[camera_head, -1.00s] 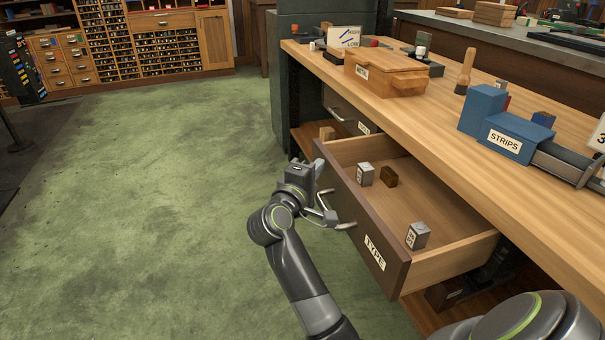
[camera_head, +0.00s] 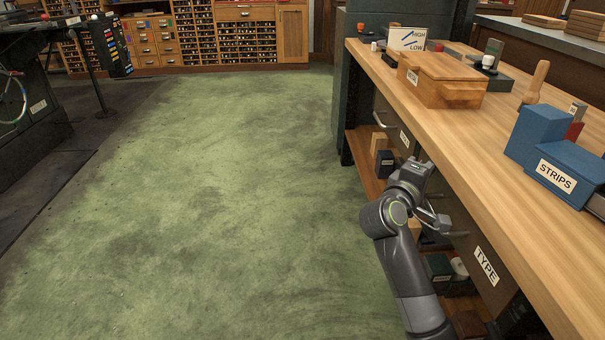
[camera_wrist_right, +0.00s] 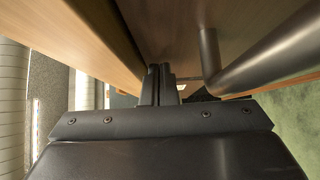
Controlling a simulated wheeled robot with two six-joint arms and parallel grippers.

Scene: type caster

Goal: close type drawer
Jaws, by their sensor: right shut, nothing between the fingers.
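The type drawer front (camera_head: 462,250), with its TYPE label (camera_head: 487,266), sits under the bench top's front edge in the head view. No drawer interior shows, and it looks pushed in. My right gripper (camera_head: 424,163) is beside the drawer's far end, close to the front. In the right wrist view its fingers (camera_wrist_right: 158,80) are together and empty, pointing along the dark drawer face. The drawer's bar handle (camera_wrist_right: 260,55) runs to the right of the fingers there. Whether the gripper touches the drawer I cannot tell. My left gripper is not in view.
The wooden bench top (camera_head: 470,135) carries a wooden box (camera_head: 440,80), a blue STRIPS block (camera_head: 560,165) and a HIGH/LOW sign (camera_head: 406,38). Another drawer (camera_head: 400,130) and an open shelf (camera_head: 372,180) are below. The green floor (camera_head: 210,190) to the left is clear.

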